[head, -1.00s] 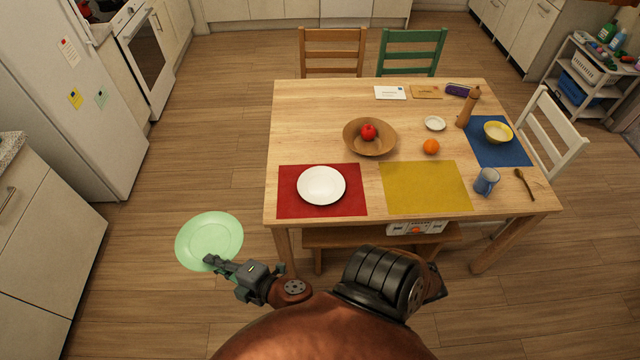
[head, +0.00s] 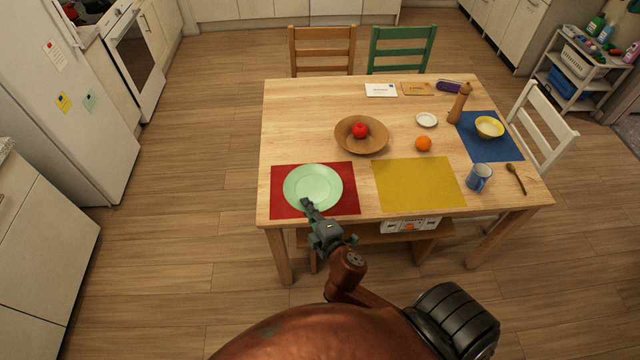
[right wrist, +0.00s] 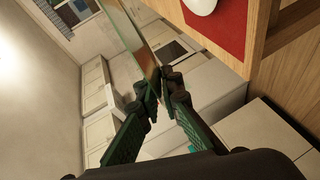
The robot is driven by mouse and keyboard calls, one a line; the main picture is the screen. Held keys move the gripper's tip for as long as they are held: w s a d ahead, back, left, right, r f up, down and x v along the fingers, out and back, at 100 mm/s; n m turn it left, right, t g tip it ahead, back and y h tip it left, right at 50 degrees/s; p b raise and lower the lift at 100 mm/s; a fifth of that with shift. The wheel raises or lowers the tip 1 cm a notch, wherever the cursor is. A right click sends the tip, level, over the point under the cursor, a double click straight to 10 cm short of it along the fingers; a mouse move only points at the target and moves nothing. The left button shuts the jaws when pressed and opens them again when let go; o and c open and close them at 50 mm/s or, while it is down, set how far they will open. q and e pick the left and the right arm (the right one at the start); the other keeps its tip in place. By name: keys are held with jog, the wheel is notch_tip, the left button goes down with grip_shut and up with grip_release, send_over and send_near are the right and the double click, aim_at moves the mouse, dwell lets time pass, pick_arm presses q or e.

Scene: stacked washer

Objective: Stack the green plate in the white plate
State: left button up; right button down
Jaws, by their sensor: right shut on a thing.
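The green plate (head: 313,184) is in my right gripper (head: 308,207), which is shut on its near rim. In the head view it covers the white plate, which is hidden there, over the red placemat (head: 348,207). In the right wrist view, the green plate (right wrist: 141,48) shows nearly edge-on between the fingertips (right wrist: 160,92). Part of the white plate (right wrist: 200,4) shows there on the red placemat, apart from the green plate, so the green plate is held above the table. My left gripper is not in view.
A wooden bowl (head: 344,145) with a red apple (head: 360,129) stands behind the red placemat. The yellow placemat (head: 418,184) to the right is empty. An orange (head: 423,143), a blue mug (head: 478,177) and a pepper mill (head: 459,103) stand farther right.

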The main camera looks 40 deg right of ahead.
aim_at(311, 199)
jog(key=w+d, duration=0.1)
jog(key=d+f, duration=0.1)
jog(key=shift+w+d+f+h, duration=0.2)
jog(key=shift+w+d+h, duration=0.15)
jog(key=shift+h, duration=0.05)
jog(key=w+f+b, duration=0.1)
jog(key=w+f, duration=0.1)
jog(key=w, duration=0.2)
jog(key=w+f+b, duration=0.1)
jog(key=w+f, duration=0.2)
jog(key=w, duration=0.1)
jog(key=w+f+b, duration=0.1)
jog(key=w+f, duration=0.2)
jog(key=w, duration=0.1)
jog(key=shift+f, duration=0.2)
jog(key=shift+w+f+b, duration=0.45)
jog(key=shift+w+f, duration=0.1)
notch_tip(311, 199, down, 4)
jog(key=shift+w+r+b, duration=0.15)
jog(key=shift+r+b, duration=0.1)
jog(key=shift+b, duration=0.5)
jog(key=shift+r, duration=0.1)
jog(key=shift+f+b, duration=0.45)
jog(key=shift+f, duration=0.2)
